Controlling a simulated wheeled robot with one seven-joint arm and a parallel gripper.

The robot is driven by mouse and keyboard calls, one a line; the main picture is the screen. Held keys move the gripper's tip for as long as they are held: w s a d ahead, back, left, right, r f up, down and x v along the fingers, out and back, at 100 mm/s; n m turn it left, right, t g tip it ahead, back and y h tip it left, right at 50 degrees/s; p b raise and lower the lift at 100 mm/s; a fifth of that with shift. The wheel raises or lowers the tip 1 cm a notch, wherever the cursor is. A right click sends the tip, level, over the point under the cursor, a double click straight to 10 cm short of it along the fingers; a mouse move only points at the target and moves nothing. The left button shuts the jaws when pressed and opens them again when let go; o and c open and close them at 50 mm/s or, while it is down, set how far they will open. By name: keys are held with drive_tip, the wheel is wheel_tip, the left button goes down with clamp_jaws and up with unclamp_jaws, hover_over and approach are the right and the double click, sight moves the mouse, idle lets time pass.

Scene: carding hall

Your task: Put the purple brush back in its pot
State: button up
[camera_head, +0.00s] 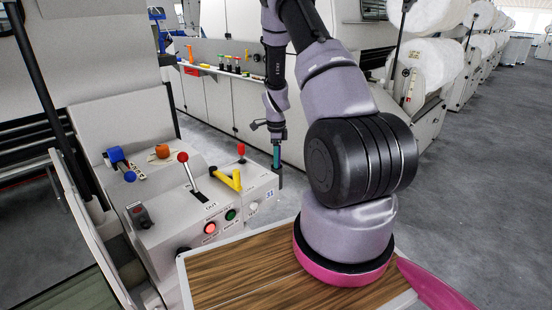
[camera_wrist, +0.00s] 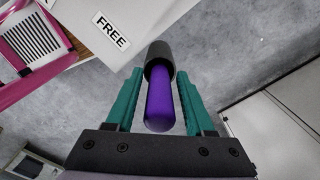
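In the wrist view the purple brush (camera_wrist: 160,104) shows as a smooth handle, its rounded end toward the camera. Its far end goes into a dark round sleeve (camera_wrist: 159,53) that looks like the pot; the bristles are hidden. My gripper (camera_wrist: 160,75) has its teal fingers on both sides of the handle, with a narrow gap showing on each side. In the head view my gripper (camera_head: 277,158) points down at the right end of the grey console, just above the dark pot (camera_head: 279,180). The purple of the brush cannot be made out there.
The grey console (camera_head: 172,222) carries a red-knobbed lever (camera_head: 184,158), a yellow handle (camera_head: 228,180) and lit buttons. A wood-topped surface (camera_head: 240,272) is in front. A FREE label (camera_wrist: 111,29) is beside the pot. Grey floor (camera_head: 480,180) is open to the right.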

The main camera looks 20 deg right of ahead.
drive_tip(key=shift+r, duration=0.1)
wheel_tip(320, 180, up, 12)
drive_tip(key=shift+f, duration=0.1)
drive_tip(key=s+a+r+n+t+y, duration=0.15)
drive_tip(key=s+a+r+n, duration=0.25)
drive_tip(key=r, duration=0.7)
drive_tip(key=s+a+r+n+t, duration=0.2)
drive_tip(key=s+a+r+n, duration=0.25)
drive_tip(key=r, duration=0.65)
drive_tip(key=s+a+r+n+t, duration=0.1)
drive_tip(key=s+a+r+n, duration=0.1)
drive_tip(key=s, duration=0.4)
drive_tip(key=s+a+r+n+t, duration=0.1)
drive_tip(key=s+a+r+n, duration=0.1)
drive_tip(key=s+r+n, duration=0.2)
drive_tip(key=s+a+r+n+t, duration=0.1)
drive_tip(key=s+a+r+n, duration=0.1)
drive_tip(key=s, duration=0.6)
drive_tip(key=shift+s+a+r+n+t, duration=0.4)
drive_tip(key=shift+r+n, duration=0.45)
drive_tip(key=shift+n, duration=0.4)
drive_tip(key=shift+y, duration=0.25)
